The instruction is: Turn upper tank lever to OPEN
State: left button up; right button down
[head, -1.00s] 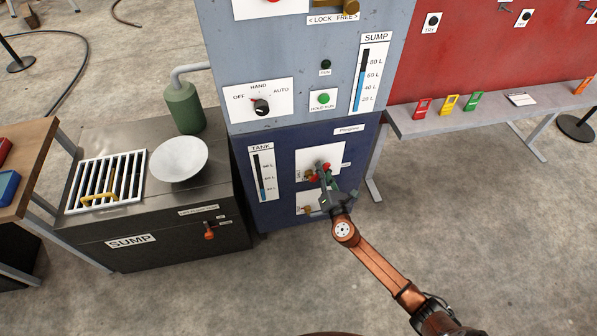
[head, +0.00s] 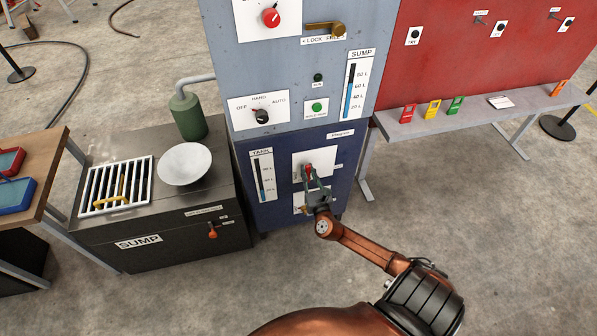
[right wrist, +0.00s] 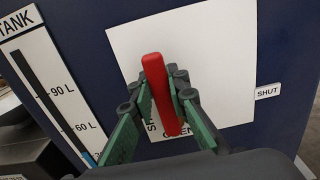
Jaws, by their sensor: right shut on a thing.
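The upper tank lever (head: 308,168) is red and sits on the upper white plate (head: 327,158) of the dark blue panel. In the right wrist view the red lever (right wrist: 157,85) stands nearly upright in the picture. Its lower part lies over the partly hidden OPEN label (right wrist: 189,134). The SHUT label (right wrist: 268,91) is at the plate's right. My right gripper (head: 310,180) is shut on the lever, with its green fingers (right wrist: 162,98) on both sides of it. The lever's pivot is hidden. My left gripper is not in view.
A lower white plate (head: 298,200) sits just below, partly behind my right gripper. The TANK gauge (head: 262,175) is left of the lever. The SUMP cabinet (head: 170,235) with a white bowl (head: 184,164) stands further left. A grey bench (head: 470,112) is at right.

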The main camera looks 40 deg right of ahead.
jog(key=shift+a+f, duration=0.1)
jog(key=shift+f, duration=0.1)
jog(key=c, duration=1.8)
grip_release()
jog(key=shift+r, duration=0.1)
jog(key=shift+c, duration=0.2)
jog(key=shift+s+a, duration=0.15)
jog(key=v, duration=1.1)
jog(key=shift+s, duration=0.25)
